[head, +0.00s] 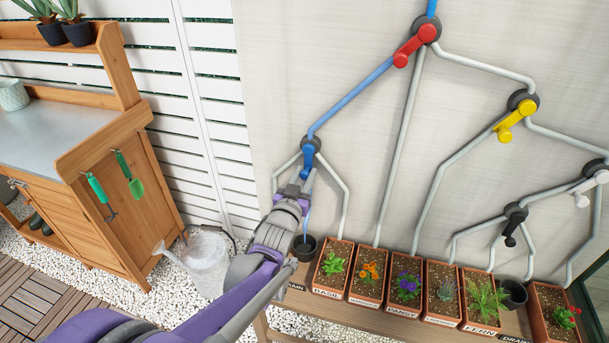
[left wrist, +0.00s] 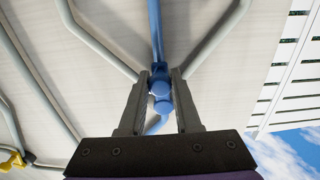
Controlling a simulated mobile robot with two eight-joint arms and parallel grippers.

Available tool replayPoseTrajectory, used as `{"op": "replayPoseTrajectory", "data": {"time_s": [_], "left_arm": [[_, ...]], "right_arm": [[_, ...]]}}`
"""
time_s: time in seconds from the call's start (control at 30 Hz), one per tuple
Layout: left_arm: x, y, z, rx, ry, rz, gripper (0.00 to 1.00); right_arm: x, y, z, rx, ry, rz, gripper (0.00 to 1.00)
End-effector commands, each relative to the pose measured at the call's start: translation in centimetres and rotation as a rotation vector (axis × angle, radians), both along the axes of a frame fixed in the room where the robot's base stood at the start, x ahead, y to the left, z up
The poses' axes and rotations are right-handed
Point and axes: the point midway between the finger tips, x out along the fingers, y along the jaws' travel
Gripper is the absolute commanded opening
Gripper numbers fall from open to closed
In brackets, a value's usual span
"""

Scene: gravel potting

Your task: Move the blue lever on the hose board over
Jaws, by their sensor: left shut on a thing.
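The blue lever (head: 308,157) is on a dark round pivot at the left of the hose board (head: 265,60). It points down and slightly left in the head view. My left gripper (head: 300,184) reaches up to it from below, and its fingers partly hide the lever's lower end. In the left wrist view the blue lever (left wrist: 161,88) sits between the two fingers of my left gripper (left wrist: 160,78), which is shut on it. A blue hose runs from the red lever (head: 417,45) down to this pivot. My right gripper is not in view.
Yellow (head: 510,124), black (head: 513,226) and white (head: 592,180) levers are farther right. Several labelled planters (head: 367,272) and small black pots (head: 304,248) line the shelf below.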

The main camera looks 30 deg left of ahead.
Motion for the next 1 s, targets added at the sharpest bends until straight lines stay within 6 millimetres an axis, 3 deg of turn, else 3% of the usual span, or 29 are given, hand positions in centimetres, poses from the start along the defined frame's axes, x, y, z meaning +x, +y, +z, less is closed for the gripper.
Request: {"op": "replayPoseTrajectory", "data": {"time_s": [0.53, 1.0], "left_arm": [[0.0, -0.2, 0.0, -0.048, -0.010, 0.000, 0.00], [0.2, -1.1, 0.5, -0.373, -0.088, -0.001, 0.00]], "right_arm": [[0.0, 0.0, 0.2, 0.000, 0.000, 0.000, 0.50], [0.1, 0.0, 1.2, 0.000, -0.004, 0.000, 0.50]]}}
